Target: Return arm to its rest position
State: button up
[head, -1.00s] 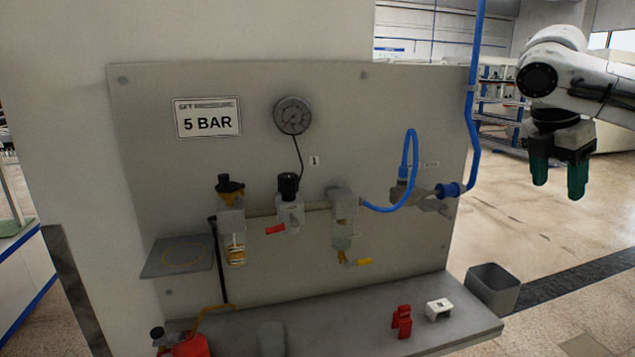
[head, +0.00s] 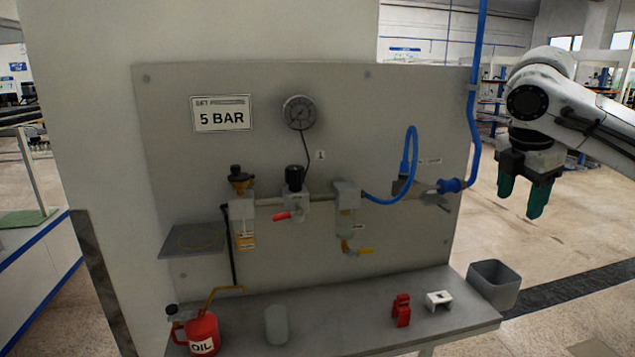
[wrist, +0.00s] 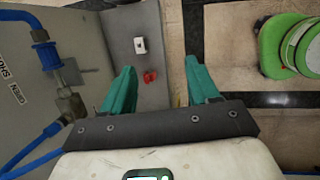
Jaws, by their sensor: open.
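My gripper (head: 526,196) hangs at the right of the head view, to the right of the grey panel, with its green fingers pointing down. In the wrist view my gripper (wrist: 160,88) shows its two green fingers spread apart with nothing between them. It touches nothing that I can see.
The panel (head: 330,240) carries a gauge (head: 299,112), valves and a blue hose (head: 413,150). The shelf below holds a red oil can (head: 202,333), a grey cup (head: 277,325), a red clip (head: 402,310) and a white block (head: 439,300). A grey bin (head: 494,284) stands right. A green round object (wrist: 285,45) shows in the wrist view.

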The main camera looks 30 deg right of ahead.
jog(key=w+a+f+m+t+y, duration=0.1)
jog(key=w+a+f+y, duration=0.1)
jog(key=w+a+f, duration=0.3)
jog(key=w+a+f+t+y, duration=0.1)
jog(key=w+a+f+t, duration=0.1)
jog(key=a, duration=0.5)
jog(key=w+a+f+m+t+y, duration=0.1)
jog(key=w+a+f+y, duration=0.2)
jog(key=a, duration=0.4)
jog(key=s+a+f+m+t+y, duration=0.15)
jog(key=a+f+m, duration=0.35)
jog(key=a+f, duration=0.7)
jog(key=s+a+f+m+g+h, duration=0.1)
jog(key=s+f+m, duration=0.2)
jog(key=s+f, duration=0.45)
jog(key=s+a+f+m+g, duration=0.1)
jog(key=s+f+m+g, duration=0.15)
jog(key=s+f, duration=0.55)
jog(key=s+d+f+m+g+h, duration=0.1)
jog(key=s+f, duration=0.3)
jog(key=s, duration=0.4)
jog(key=s+d+f+m+g+h, duration=0.1)
jog(key=s+d+f+m+h, duration=0.1)
jog(key=s, duration=0.7)
notch_tip(320, 180, down, 2)
jog(key=shift+s+d+f+m, duration=0.2)
jog(key=shift+d+m, duration=0.15)
jog(key=shift+d, duration=0.55)
